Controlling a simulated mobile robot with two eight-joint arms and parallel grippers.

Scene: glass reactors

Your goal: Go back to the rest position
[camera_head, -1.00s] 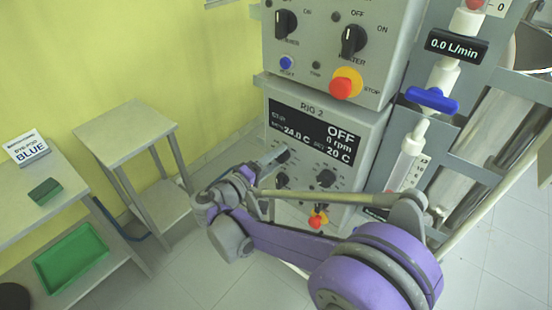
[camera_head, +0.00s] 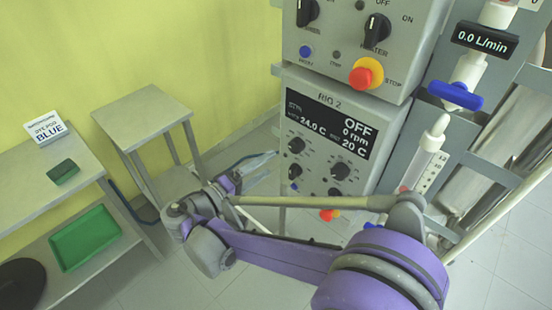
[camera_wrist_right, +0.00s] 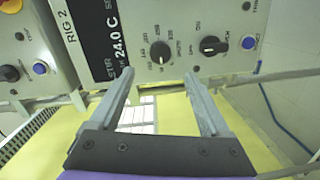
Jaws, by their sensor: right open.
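My right gripper (camera_head: 262,166) is in front of the RIG 2 panel (camera_head: 335,130) in the head view, a little left of its lower knobs. In the right wrist view the two fingers of this gripper (camera_wrist_right: 160,90) stand apart with nothing between them. The RIG 2 panel (camera_wrist_right: 180,22) shows beyond the fingertips there, with knobs and a display reading 24.0 C. No contact with the panel is visible. My left gripper is in neither view.
The upper control box (camera_head: 350,35) has a red and yellow stop button (camera_head: 366,74). A flowmeter with a blue valve (camera_head: 455,95) is at right. A small table (camera_head: 145,105) and a bench (camera_head: 85,165) with a green tray (camera_head: 85,238) stand at left. Floor shows between them.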

